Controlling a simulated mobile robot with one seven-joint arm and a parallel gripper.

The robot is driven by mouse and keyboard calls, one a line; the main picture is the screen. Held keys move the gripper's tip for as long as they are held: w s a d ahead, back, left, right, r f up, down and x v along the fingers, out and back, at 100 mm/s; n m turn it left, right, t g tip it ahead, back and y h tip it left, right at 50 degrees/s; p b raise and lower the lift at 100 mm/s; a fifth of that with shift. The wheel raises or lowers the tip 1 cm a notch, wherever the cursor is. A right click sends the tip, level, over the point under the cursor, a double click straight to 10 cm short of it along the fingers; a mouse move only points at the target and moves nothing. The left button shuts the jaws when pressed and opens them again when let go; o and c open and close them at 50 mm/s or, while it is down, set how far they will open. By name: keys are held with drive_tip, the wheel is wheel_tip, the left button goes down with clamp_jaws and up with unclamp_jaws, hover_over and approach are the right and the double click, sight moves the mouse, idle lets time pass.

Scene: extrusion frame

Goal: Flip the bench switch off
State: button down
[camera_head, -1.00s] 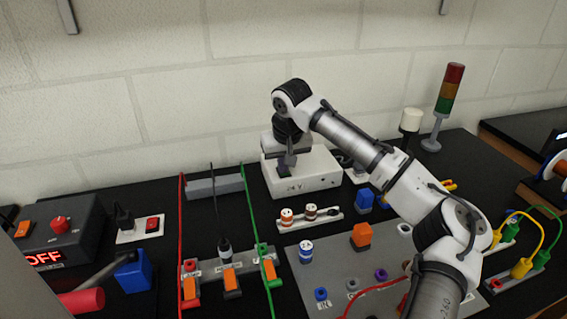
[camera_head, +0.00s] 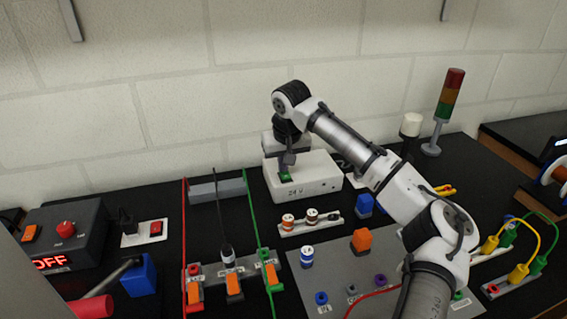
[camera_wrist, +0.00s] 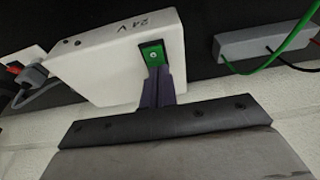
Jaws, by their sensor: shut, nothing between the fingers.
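The bench switch is a green rocker (camera_head: 285,175) in a dark frame on the white box marked 24 V (camera_head: 318,181). In the wrist view the green rocker (camera_wrist: 152,53) shows a small round mark, and the white box (camera_wrist: 98,62) fills the upper left. My gripper (camera_head: 289,160) points down at the rocker. In the wrist view my gripper's fingers (camera_wrist: 158,75) are together and empty, with their tips at the rocker's near edge. I cannot tell whether they touch it. Which way the rocker is tipped is unclear.
A grey block (camera_head: 217,190) with cables lies left of the box, and a grey holder (camera_head: 311,225) with spools lies in front. A control box with a red OFF display (camera_head: 51,263) stands far left. The brick wall (camera_head: 150,100) is close behind.

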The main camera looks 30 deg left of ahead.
sight(284, 175)
wheel_tip(284, 175, up, 4)
drive_tip(key=p, duration=0.3)
drive_tip(key=shift+p, duration=0.3)
drive_tip(key=s+d+b+v, duration=0.1)
drive_tip(key=b+v, duration=0.2)
drive_tip(key=v, duration=0.6)
drive_tip(key=shift+d+b, duration=0.2)
drive_tip(key=shift+b, duration=0.1)
drive_tip(key=shift+s, duration=0.15)
